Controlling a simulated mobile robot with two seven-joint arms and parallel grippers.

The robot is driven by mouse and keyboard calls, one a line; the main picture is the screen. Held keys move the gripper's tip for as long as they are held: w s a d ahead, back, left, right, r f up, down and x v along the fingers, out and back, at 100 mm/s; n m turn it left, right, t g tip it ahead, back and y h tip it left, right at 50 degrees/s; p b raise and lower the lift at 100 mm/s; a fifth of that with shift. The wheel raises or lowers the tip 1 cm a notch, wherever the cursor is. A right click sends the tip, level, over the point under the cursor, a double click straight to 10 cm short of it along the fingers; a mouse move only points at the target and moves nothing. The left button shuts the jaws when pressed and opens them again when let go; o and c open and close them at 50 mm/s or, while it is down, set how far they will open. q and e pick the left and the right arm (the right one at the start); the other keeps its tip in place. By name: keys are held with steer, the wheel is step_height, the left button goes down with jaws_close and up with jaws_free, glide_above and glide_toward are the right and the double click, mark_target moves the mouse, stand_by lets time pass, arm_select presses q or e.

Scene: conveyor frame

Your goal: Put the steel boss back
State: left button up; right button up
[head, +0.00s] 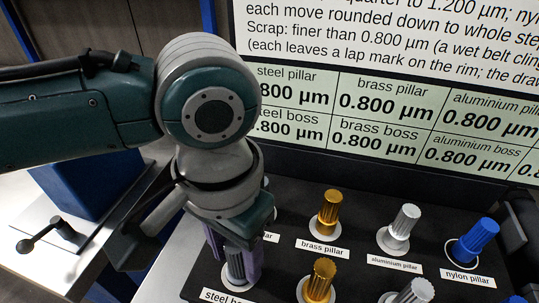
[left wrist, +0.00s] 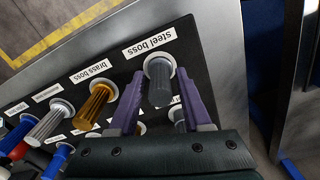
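The steel boss (left wrist: 160,88) is a grey ribbed peg. It stands upright in a white ring behind the "steel boss" label (left wrist: 149,43) on the black rack. In the head view the boss (head: 235,270) shows partly between the purple fingers at the rack's front left. My left gripper (head: 234,262) is lowered over it with one finger on each side. In the left wrist view the fingers (left wrist: 162,92) look open around the boss, with narrow gaps beside it. My right gripper is in neither view.
On the rack stand the brass pillar (head: 326,213), aluminium pillar (head: 401,228), blue nylon pillar (head: 474,242), brass boss (head: 318,281) and aluminium boss (head: 413,292). The steel pillar is mostly hidden behind my gripper. A sign board (head: 390,120) rises behind. A lever (head: 42,235) stands left.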

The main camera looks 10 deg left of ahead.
mark_target(234, 246)
arm_select(q)
steer(key=shift+o, duration=0.5)
step_height(234, 246, up, 12)
steer(key=p, duration=0.3)
steer(key=s+d+f+t+h, duration=0.1)
steer(key=s+d+f+h, duration=0.2)
steer(key=s+d+h, duration=0.15)
steer(key=s+a+f+n+t+y, duration=0.1)
steer(key=s+a+y, duration=0.1)
steer(key=a, duration=0.5)
steer(key=s+a+f+n+t+y, duration=0.1)
steer(key=s+a+y, duration=0.1)
steer(key=s+a, duration=0.3)
steer(key=shift+s+a+t, duration=0.3)
steer(key=shift+a, duration=0.65)
steer(key=shift+f, duration=0.1)
step_height(234, 246, up, 45)
steer(key=p, duration=4.4)
steer(key=shift+p, duration=0.3)
steer(key=shift+f, duration=0.1)
